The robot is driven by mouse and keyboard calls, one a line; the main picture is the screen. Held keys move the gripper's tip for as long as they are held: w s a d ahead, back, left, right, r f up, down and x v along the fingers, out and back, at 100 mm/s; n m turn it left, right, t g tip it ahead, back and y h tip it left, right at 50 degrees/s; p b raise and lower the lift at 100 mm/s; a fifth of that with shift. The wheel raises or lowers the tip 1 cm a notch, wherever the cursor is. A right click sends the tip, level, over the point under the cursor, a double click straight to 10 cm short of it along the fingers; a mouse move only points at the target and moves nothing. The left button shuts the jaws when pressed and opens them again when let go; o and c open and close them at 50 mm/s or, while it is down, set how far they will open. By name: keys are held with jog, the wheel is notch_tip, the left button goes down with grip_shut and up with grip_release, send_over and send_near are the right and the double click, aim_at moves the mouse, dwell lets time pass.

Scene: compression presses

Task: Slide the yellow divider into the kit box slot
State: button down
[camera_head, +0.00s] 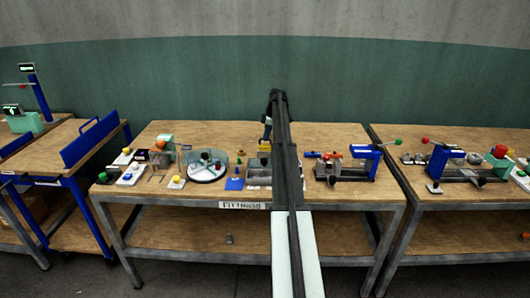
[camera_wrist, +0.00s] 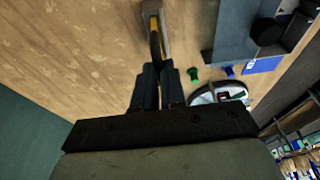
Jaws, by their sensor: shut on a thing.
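In the wrist view my gripper (camera_wrist: 158,75) is shut on a thin upright strip with a yellow face, the yellow divider (camera_wrist: 154,24). The divider sticks out beyond the fingertips, and a grey-tan edge lies close around its far end. I cannot tell whether the two touch. A grey compartmented box (camera_head: 257,173), which looks like the kit box, stands mid-table in the head view, partly behind my arm. Its slot is too small to make out.
A blue tile (camera_head: 234,184) and a round grey turntable (camera_head: 206,165) stand left of the box. A blue press (camera_head: 366,160) is at the right. Small green (camera_wrist: 192,74) and blue (camera_wrist: 229,71) pieces lie near the fingers. The wood at the wrist view's left is bare.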

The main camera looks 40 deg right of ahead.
jog(key=shift+r, duration=0.9)
dwell(0.4)
jog(key=shift+r, duration=1.85)
jog(key=shift+w+a, duration=0.1)
jog(key=shift+a, duration=0.05)
jog(key=s+a+r, duration=0.3)
jog(key=s+a, duration=0.1)
jog(key=a, duration=0.7)
jog(key=s+a+f+m+h, duration=0.1)
jog(key=s+a+m+h, duration=0.3)
jog(key=s+m, duration=0.6)
jog(key=m, duration=0.8)
jog(key=shift+s, duration=0.2)
